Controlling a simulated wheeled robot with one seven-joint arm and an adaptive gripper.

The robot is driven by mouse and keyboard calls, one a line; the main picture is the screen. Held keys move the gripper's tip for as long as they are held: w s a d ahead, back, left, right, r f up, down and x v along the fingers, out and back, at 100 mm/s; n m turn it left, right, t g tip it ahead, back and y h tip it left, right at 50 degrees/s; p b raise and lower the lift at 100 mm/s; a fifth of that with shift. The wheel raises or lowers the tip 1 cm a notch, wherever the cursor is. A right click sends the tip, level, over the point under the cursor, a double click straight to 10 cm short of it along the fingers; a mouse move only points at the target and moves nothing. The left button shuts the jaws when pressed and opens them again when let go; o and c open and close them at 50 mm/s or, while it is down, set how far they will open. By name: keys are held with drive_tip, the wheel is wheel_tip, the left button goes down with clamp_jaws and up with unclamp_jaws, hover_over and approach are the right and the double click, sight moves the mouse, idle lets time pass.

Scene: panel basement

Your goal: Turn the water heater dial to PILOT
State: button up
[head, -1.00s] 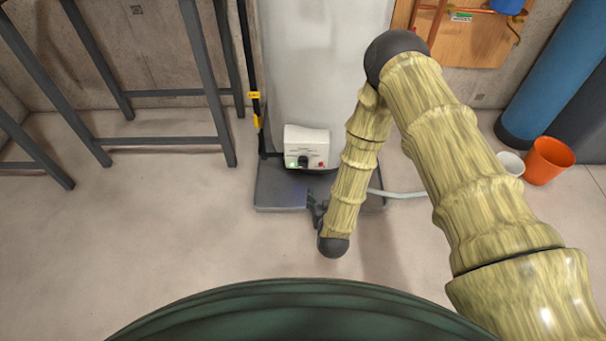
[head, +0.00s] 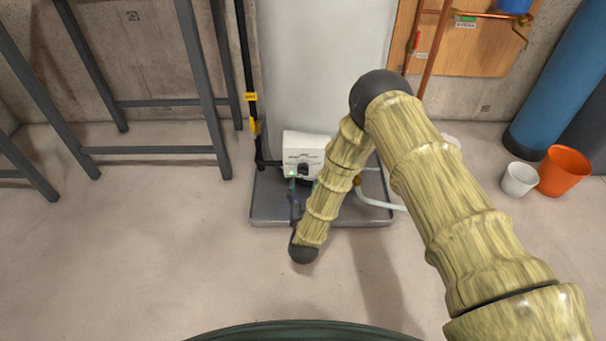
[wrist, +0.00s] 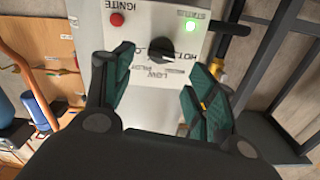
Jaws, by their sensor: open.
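The water heater's white control box (head: 300,143) is at the foot of the tank. Its black dial (wrist: 156,50) shows upside down in the wrist view, among printed labels including HOT and LOW. I cannot tell which label it points at. In the head view the dial (head: 304,169) is partly covered by my gripper. My gripper (wrist: 160,72) is open, with a green-padded finger on either side below the dial, close to the box face. The fingers look short of the dial; contact is not visible. In the head view my gripper (head: 303,187) is low in front of the box.
The box stands above a grey drip tray (head: 275,221). A dark metal rack (head: 200,90) is at left. A white bucket (head: 519,179) and orange bucket (head: 563,171) are at right.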

sight(303, 174)
drive_tip(key=w+b, duration=0.2)
drive_tip(key=w, duration=0.5)
drive_tip(key=shift+w+b, duration=0.35)
drive_tip(key=shift+w, duration=0.05)
drive_tip(key=c, duration=1)
